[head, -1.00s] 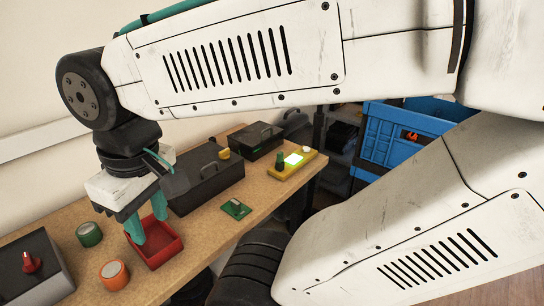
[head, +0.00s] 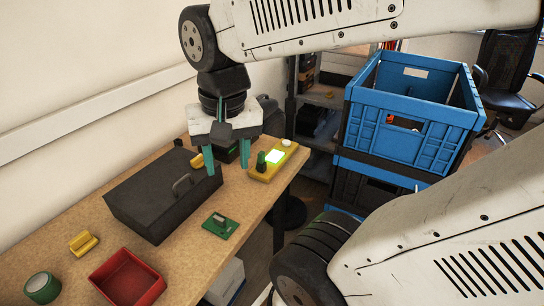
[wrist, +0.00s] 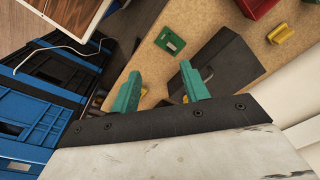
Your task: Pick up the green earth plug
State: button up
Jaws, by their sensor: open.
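A dark green upright plug (head: 261,161), which I take to be the earth plug, stands at the near left end of a yellow unit (head: 284,165) with a lit green screen, at the bench's far end. My gripper (head: 228,171) is open and points down, just left of the plug in the head view and apart from it. Nothing shows between its fingers. In the wrist view my gripper (wrist: 160,69) spreads over the bench; I cannot make out the plug there.
A large dark case (head: 165,195) with a handle lies left of my gripper. A green plate (head: 220,224), a red tray (head: 128,279), a yellow piece (head: 83,243) and a green roll (head: 41,287) lie nearer. A blue crate (head: 410,110) stands beyond the bench edge.

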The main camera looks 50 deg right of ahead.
jog(key=w+d+f+m, duration=0.1)
jog(key=w+d+m, duration=0.4)
jog(key=m, duration=0.3)
jog(key=m+g, duration=0.1)
jog(key=m, duration=1.9)
send_over(261, 152)
jog(key=f, duration=0.7)
jog(key=shift+s+d+f, duration=0.1)
jog(key=shift+s+f, duration=0.1)
jog(key=shift+d+f, duration=0.15)
jog(key=shift+f, duration=0.15)
jog(key=f, duration=0.7)
jog(key=shift+w+a+f, duration=0.1)
jog(key=shift+w+a, duration=0.05)
jog(key=shift+a, duration=0.15)
grip_shut()
